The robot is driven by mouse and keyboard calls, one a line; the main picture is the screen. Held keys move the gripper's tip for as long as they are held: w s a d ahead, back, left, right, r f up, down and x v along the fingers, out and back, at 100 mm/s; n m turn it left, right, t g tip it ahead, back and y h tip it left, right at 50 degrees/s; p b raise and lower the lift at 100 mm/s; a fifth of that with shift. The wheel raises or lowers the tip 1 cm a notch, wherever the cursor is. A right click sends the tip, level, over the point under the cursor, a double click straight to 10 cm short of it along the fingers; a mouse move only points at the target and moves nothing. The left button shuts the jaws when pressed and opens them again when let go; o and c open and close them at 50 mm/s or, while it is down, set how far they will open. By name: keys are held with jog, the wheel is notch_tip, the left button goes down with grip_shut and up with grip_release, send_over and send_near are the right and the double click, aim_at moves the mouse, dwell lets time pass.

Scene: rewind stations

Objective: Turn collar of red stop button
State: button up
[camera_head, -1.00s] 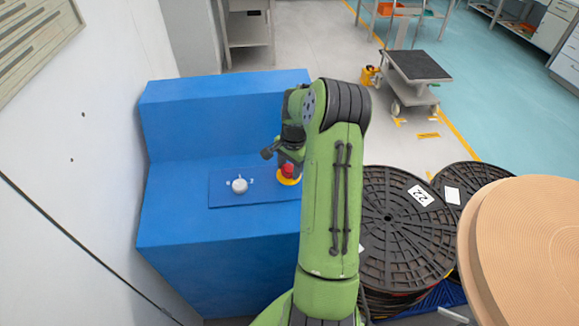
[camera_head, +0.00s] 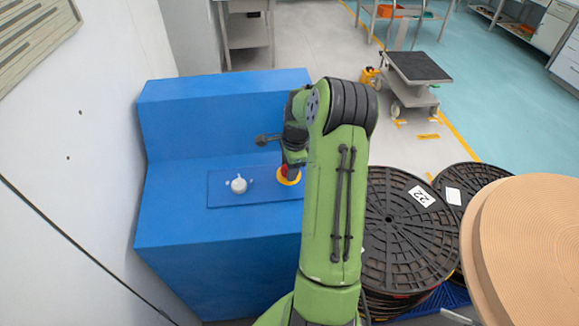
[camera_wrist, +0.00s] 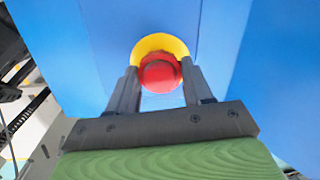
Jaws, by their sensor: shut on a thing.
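The red stop button (camera_head: 286,169) with its yellow collar (camera_head: 289,178) sits at the right end of the panel plate on the blue console (camera_head: 222,95). My gripper (camera_head: 290,165) is over it, partly hidden by my green arm. In the wrist view the red button (camera_wrist: 160,71) lies between the two grey fingers of my gripper (camera_wrist: 158,80), with the yellow collar (camera_wrist: 160,41) arching behind it. The fingers are shut on the red button from both sides. The contact itself is small and hard to see.
A white knob (camera_head: 239,185) stands on the same plate (camera_head: 222,200), left of the button. Stacked black reels (camera_head: 402,240) and a large tan roll (camera_head: 530,240) stand to the right. A white wall (camera_head: 75,140) borders the left. A grey cart (camera_head: 418,68) stands on the floor behind.

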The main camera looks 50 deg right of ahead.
dwell(0.4)
jog(key=o, duration=1)
jog(key=shift+o, duration=0.2)
jog(key=shift+r, duration=0.1)
notch_tip(320, 180, up, 16)
jog(key=s+p, duration=0.2)
jog(key=shift+s+f, duration=0.25)
jog(key=shift+s, duration=0.05)
